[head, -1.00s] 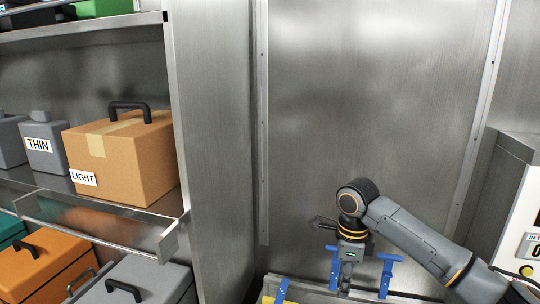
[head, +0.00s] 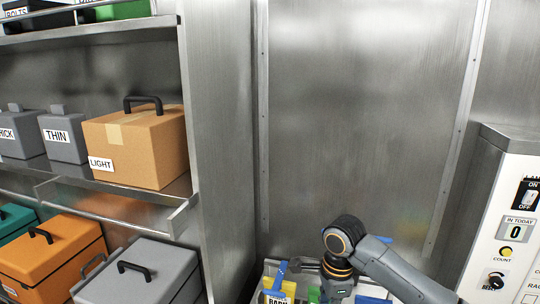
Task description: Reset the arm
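My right arm comes in from the right, with its dark, orange-ringed wrist (head: 343,235) low in the picture. My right gripper (head: 338,290) points down at the bottom edge among blue and yellow things. Its fingertips are hidden or cut off, so I cannot tell whether it is open or holds anything. My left arm and gripper are not in view.
On the left, a shelf rack holds a cardboard box marked LIGHT (head: 140,145), a grey box marked THIN (head: 64,138), and lower orange (head: 50,258) and grey (head: 145,275) cases. A white control panel (head: 510,220) stands right. A bare metal wall (head: 365,110) is behind.

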